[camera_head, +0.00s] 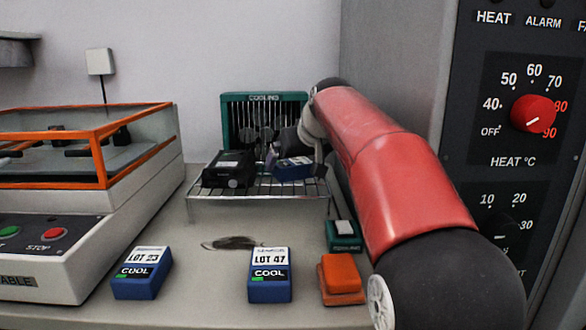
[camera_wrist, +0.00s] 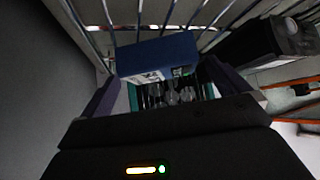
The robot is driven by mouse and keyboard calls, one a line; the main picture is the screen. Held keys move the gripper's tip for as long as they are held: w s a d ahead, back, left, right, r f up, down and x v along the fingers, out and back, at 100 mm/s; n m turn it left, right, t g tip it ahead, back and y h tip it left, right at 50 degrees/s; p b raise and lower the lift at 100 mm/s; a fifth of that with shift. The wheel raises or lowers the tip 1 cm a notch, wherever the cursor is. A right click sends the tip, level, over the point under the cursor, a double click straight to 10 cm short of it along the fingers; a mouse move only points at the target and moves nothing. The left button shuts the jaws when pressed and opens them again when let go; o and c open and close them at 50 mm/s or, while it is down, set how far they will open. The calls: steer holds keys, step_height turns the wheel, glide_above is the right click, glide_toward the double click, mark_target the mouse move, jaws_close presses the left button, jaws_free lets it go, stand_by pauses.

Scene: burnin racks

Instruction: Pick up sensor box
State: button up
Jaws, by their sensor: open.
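A blue sensor box (camera_head: 294,172) with a pale label lies on the wire cooling rack (camera_head: 258,205), toward its right side. My gripper (camera_head: 297,161) is at this box, at the end of my red arm, and partly hides it. In the wrist view the blue box (camera_wrist: 160,54) lies across the space at the fingertips of my open gripper (camera_wrist: 159,72). I cannot tell whether the fingers touch it. Two more blue boxes stand on the bench: one labelled LOT 47 (camera_head: 269,275) and one with a less clear lot number (camera_head: 142,273). Both labels read COOL.
A black box (camera_head: 229,169) sits on the rack left of the blue one. A green COOLING fan unit (camera_head: 263,99) stands behind. An orange block (camera_head: 342,277) and a green block (camera_head: 344,236) are at right. An orange-framed machine (camera_head: 95,175) is left, a heat control panel (camera_head: 520,110) right.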

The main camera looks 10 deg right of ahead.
mark_target(293, 161)
steer(key=x, duration=0.3)
steer(key=shift+r, duration=0.1)
steer(key=c, duration=1.1)
steer(key=shift+r, duration=0.1)
step_height(293, 161, up, 10)
steer(key=p, duration=0.2)
steer(key=shift+f+p, duration=0.25)
steer(key=shift+p, duration=0.1)
steer(key=shift+r, duration=0.2)
